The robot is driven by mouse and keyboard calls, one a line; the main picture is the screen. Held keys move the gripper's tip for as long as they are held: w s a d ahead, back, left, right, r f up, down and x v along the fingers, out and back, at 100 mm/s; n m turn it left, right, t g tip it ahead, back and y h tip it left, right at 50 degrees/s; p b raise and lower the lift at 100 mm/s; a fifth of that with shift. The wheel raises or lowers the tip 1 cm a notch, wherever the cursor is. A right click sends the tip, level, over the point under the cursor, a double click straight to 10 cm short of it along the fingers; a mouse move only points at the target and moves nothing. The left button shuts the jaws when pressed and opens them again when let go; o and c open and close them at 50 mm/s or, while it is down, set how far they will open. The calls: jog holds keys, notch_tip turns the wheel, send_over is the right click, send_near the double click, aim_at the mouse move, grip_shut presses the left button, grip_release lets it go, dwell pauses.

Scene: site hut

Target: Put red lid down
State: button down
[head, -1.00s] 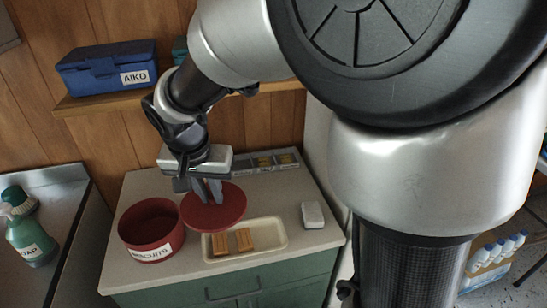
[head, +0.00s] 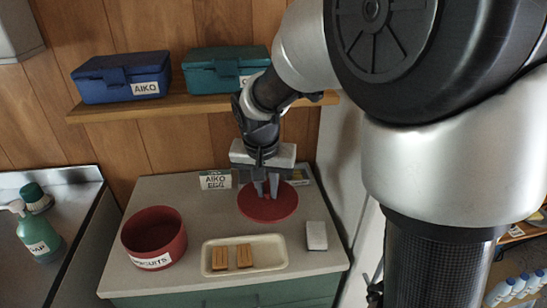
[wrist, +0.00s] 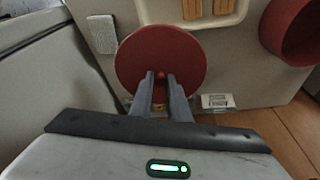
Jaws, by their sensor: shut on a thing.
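The red lid (head: 268,207) is a flat round disc with a small knob, at the back right of the cabinet top in the head view. My gripper (head: 267,190) points down over its middle, shut on the knob. In the wrist view the lid (wrist: 160,58) lies level in front of my fingers (wrist: 160,80), which meet at the knob. Whether the lid touches the top or hangs just above it, I cannot tell. The open red tin labelled BISCUITS (head: 153,238) stands on the left of the top.
A cream tray (head: 272,260) with two biscuits is at the front. A white block (head: 316,235) lies right of it. A card reading AIKO EGG (head: 215,181) stands at the back. Blue (head: 122,78) and teal (head: 224,70) boxes are on the shelf above. The top between tin and lid is clear.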

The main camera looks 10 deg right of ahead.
aim_at(291, 186)
jog(key=w+d, duration=0.5)
jog(key=d, duration=0.2)
jog(key=f, duration=0.6)
jog(key=shift+s+a+f, duration=0.1)
jog(key=shift+s+f, duration=0.1)
jog(key=shift+s, duration=0.05)
jog(key=shift+w+d+f, duration=0.15)
jog(key=shift+d+f, duration=0.05)
jog(key=shift+f, duration=0.15)
jog(key=shift+f+b, duration=0.35)
jog(key=shift+b, duration=0.15)
jog(key=c, duration=1.7)
grip_release()
